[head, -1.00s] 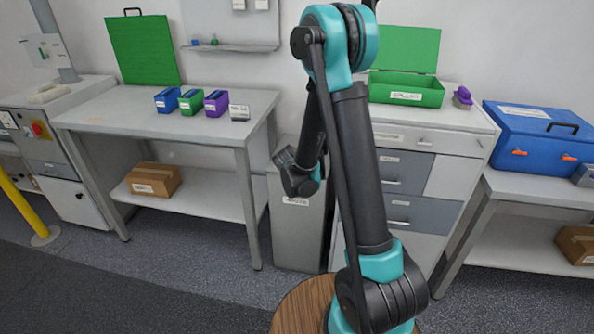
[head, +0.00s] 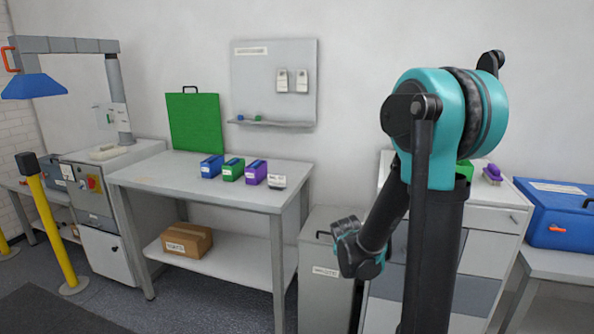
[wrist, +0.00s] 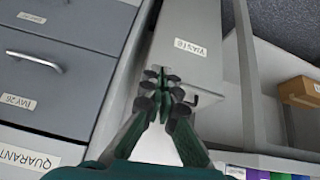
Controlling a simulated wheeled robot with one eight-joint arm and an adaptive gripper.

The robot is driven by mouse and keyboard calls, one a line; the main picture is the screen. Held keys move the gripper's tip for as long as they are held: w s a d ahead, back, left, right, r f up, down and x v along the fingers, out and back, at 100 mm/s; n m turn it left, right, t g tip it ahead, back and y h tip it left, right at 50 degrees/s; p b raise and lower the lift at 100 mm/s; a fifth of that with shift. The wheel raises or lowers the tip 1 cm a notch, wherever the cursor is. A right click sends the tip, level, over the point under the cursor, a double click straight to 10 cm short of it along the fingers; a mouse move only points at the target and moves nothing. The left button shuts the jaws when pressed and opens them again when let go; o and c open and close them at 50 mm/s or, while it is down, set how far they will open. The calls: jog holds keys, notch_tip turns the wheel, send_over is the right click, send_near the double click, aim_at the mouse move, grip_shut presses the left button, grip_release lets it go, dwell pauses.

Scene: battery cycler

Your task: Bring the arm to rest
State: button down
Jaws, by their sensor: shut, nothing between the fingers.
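My arm (head: 435,240), black with teal joints, rises at the right of the head view and folds down at its elbow. Its wrist end (head: 355,250) hangs in front of the grey waste bin. The fingertips cannot be made out there. In the wrist view my gripper (wrist: 164,88) is shut and empty, its dark fingertips together. It points towards the front of the waste bin (wrist: 186,20), with a cabinet of drawers (wrist: 55,65) to the left. I cannot tell how far the fingers are from the bin, but no contact shows.
A grey workbench (head: 190,180) holds blue, green and purple boxes, with a cardboard box (head: 187,240) on its lower shelf. The waste bin (head: 325,290) stands between bench and drawers. A blue case (head: 560,210) is at right, a yellow post (head: 52,220) at left.

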jog(key=s+d+n+g+y, duration=0.1)
jog(key=s+n+g+y, duration=0.1)
jog(key=s, duration=1.9)
jog(key=shift+s+d+g, duration=0.15)
jog(key=shift+s+g, duration=0.1)
jog(key=shift+g, duration=0.05)
jog(key=shift+r, duration=0.1)
